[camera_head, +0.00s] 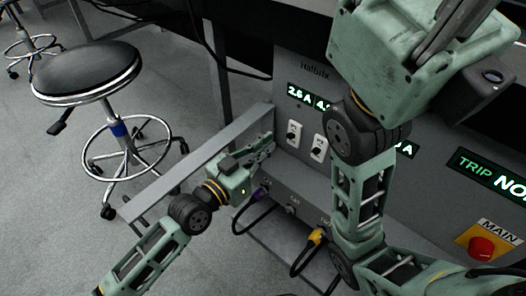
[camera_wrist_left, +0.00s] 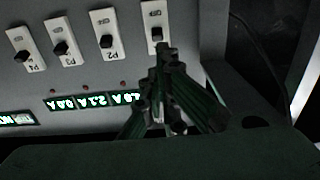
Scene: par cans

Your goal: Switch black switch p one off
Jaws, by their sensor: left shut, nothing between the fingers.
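The black switch P1 (camera_wrist_left: 157,34) is a small black knob on a white plate, at the right end of a row in the left wrist view, which looks upside down. In the head view the leftmost white switch plate (camera_head: 293,134) is on the grey panel. My left gripper (camera_head: 268,141) is shut and empty, with its tips just left of and below that plate. In the left wrist view the fingertips (camera_wrist_left: 165,47) are at the lower edge of the P1 knob; I cannot tell whether they touch.
Neighbouring switches P2 (camera_wrist_left: 107,41) and P3 (camera_wrist_left: 61,48) sit beside P1. Lit current displays (camera_head: 300,94) are above the switches. Cables plug in below, one with a yellow plug (camera_head: 315,237). A red main knob (camera_head: 482,247) is at the right. A black stool (camera_head: 87,72) stands at left.

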